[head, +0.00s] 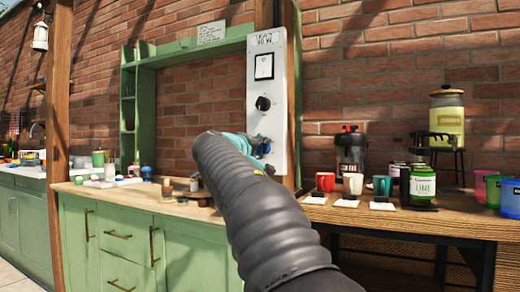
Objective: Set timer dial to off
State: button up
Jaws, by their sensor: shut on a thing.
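A tall white control panel (282,120) is mounted on a wooden post against the brick wall. It carries a label at the top, a black-framed switch (264,66) and a round black knob (263,103) with a light mark. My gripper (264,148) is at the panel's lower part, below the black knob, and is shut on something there. My arm and gripper hide most of that spot. The held part appears to be the timer dial, but its setting cannot be read.
A green counter (90,188) with small jars stands to the left. On the right, a wooden table (440,222) holds red, white and teal cups, a LIME bottle (423,180), a black press (350,150) and a yellow dispenser (447,118). My arm crosses in front of the counters.

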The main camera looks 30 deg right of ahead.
jog(key=o, duration=1.1)
jog(key=shift+o, duration=0.2)
jog(key=shift+a, duration=0.1)
jog(key=v, duration=1.2)
